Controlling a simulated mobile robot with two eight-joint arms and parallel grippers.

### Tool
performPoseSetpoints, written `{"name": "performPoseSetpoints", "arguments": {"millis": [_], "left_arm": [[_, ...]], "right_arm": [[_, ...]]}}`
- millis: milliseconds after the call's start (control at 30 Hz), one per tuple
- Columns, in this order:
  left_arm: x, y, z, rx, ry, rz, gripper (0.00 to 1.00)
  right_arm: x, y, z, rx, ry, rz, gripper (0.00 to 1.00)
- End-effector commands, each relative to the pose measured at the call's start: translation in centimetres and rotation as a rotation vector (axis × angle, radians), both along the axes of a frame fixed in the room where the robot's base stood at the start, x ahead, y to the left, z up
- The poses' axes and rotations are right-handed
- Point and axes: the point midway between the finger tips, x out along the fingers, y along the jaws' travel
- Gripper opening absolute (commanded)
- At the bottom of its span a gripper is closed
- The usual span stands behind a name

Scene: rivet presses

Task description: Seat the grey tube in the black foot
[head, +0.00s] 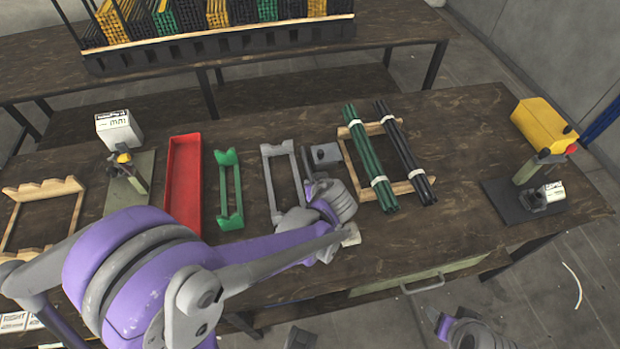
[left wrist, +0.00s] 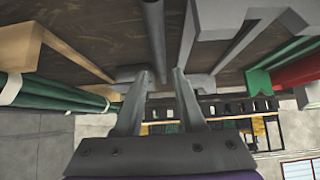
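The grey tube (left wrist: 153,38) runs from the top edge of the left wrist view down to between the fingertips of my left gripper (left wrist: 163,75). A small gap shows between the tube and the right-hand finger, so the fingers look open around or in front of it. In the head view my left gripper (head: 312,200) is low over the table, its fingers mostly hidden by my own arm. A small dark grey block with a round mark, likely the black foot (head: 325,154), sits just beyond it. My right gripper (head: 447,324) is at the bottom, partly in view.
A grey rack (head: 267,172) stands left of the foot, then a green rack (head: 230,195) and a red tray (head: 183,180). A wooden rack (head: 350,165) with green and black rods is close on the right. A press (head: 541,165) stands far right; bare table lies before it.

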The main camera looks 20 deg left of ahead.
Motion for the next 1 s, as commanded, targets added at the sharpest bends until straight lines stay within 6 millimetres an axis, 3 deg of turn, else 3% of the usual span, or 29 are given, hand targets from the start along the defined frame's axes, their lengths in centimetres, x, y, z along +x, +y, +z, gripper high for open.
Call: {"name": "performPoseSetpoints", "arguments": {"millis": [400, 667, 900, 1000], "left_arm": [[3.0, 2.2, -3.4, 0.0, 0.0, 0.0, 0.39], [3.2, 2.4, -3.6, 0.0, 0.0, -0.001, 0.39], [3.2, 2.4, -3.6, 0.0, 0.0, -0.001, 0.0], [3.2, 2.4, -3.6, 0.0, 0.0, -0.001, 0.0]], "right_arm": [[-0.1, 0.0, -0.5, 0.0, 0.002, 0.0, 0.66], [-0.1, 0.0, -0.5, 0.0, 0.002, 0.0, 0.66], [-0.1, 0.0, -0.5, 0.0, 0.002, 0.0, 0.66], [-0.1, 0.0, -0.5, 0.0, 0.002, 0.0, 0.66]]}}
